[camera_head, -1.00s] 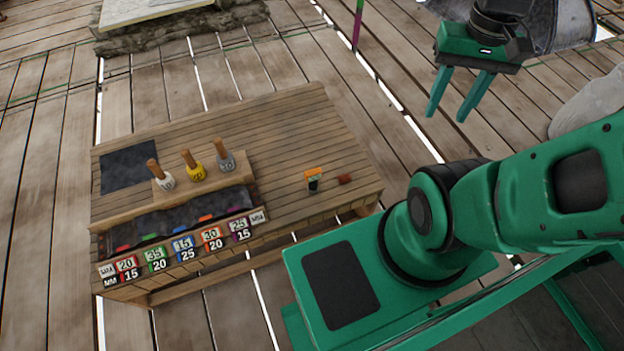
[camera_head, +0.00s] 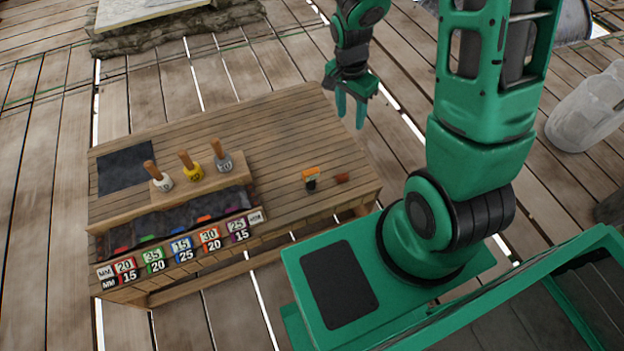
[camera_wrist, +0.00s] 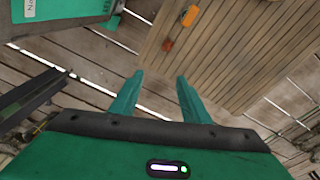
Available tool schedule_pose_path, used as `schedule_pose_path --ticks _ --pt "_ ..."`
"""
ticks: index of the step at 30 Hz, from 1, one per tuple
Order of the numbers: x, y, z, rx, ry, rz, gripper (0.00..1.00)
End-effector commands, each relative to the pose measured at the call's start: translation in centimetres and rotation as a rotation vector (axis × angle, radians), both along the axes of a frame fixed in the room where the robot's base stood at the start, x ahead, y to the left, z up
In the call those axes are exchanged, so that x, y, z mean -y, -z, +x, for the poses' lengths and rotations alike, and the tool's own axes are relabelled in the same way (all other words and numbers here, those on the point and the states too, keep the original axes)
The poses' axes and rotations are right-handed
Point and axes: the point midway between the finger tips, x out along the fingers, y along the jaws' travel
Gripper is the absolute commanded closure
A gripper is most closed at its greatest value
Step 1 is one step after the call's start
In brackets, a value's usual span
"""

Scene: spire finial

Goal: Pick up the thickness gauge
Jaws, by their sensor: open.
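A small orange and black device (camera_head: 311,179), which looks like the thickness gauge, stands on the right part of the wooden bench top (camera_head: 285,135). It also shows orange near the top of the wrist view (camera_wrist: 189,15). My gripper (camera_head: 350,120) is open and empty, with its fingers pointing down, above and beyond the bench's right side in the head view. The gripper is apart from the gauge. In the wrist view the open fingers (camera_wrist: 160,76) have nothing between them.
A small red object (camera_head: 342,177) lies just right of the gauge. Three wooden-handled tools (camera_head: 193,172) stand in a block at the bench's left. A rack with coloured number labels (camera_head: 183,247) runs along the front left. The bench's middle is clear.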

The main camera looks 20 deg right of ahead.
Motion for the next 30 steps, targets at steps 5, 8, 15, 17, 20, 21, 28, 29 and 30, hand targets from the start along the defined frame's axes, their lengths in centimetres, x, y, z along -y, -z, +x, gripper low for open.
schedule_pose_path --ticks 5,8,15,17,20,21,28,29,30 --pt "-4.3 6.6 1.6 0.011 0.138 0.037 0.58" --pt "-6.5 9.7 2.1 0.02 0.214 0.063 0.58" --pt "-9.9 14.0 2.2 0.026 0.333 0.106 0.58" --pt "-10.2 14.5 2.2 0.027 0.346 0.11 0.58" --pt "-10.5 15.5 2.1 0.026 0.354 0.113 0.58" --pt "-10.5 15.9 2.1 0.025 0.356 0.113 0.58" --pt "-10.4 18.9 2.1 0.026 0.355 0.113 0.58" --pt "-10.4 19.2 2.1 0.026 0.355 0.113 0.58" --pt "-10.4 19.5 2.1 0.026 0.355 0.112 0.58"
